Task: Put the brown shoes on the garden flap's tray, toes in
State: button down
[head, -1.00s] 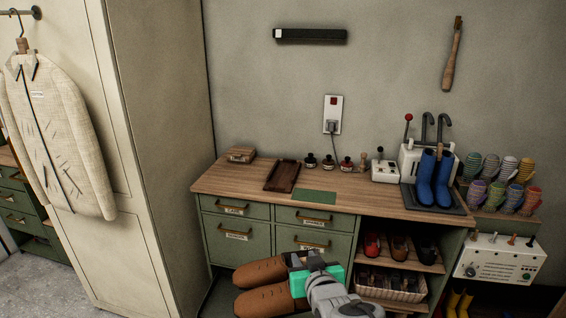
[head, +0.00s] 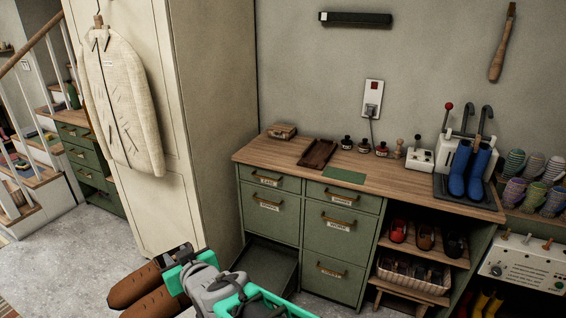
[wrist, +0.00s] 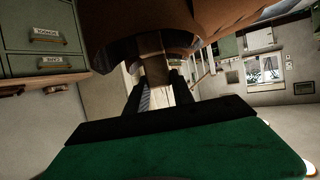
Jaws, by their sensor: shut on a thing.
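A pair of brown shoes (head: 150,288) is at the lower left of the head view, toes pointing left. My gripper (head: 178,272), with green parts near its jaws, is shut on the brown shoes at their heel end and holds them in front of the cabinets, over the grey floor. In the wrist view the brown shoes (wrist: 140,35) fill the upper middle, close to the jaws (wrist: 160,90). I cannot make out a garden flap or its tray in these views.
A green cabinet bench (head: 345,210) with a wooden top stands ahead, carrying blue boots (head: 470,170) and bottles. A tall cream cupboard (head: 160,200) is left of it, with a jacket (head: 120,100) hanging on it. Stairs (head: 35,165) rise at far left. Grey floor (head: 60,240) is open there.

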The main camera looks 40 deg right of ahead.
aim_at(266, 267)
jog(key=u, duration=2.35)
jog(key=k, duration=1.95)
jog(key=z, duration=1.75)
jog(key=i, duration=1)
jog(key=z, duration=0.05)
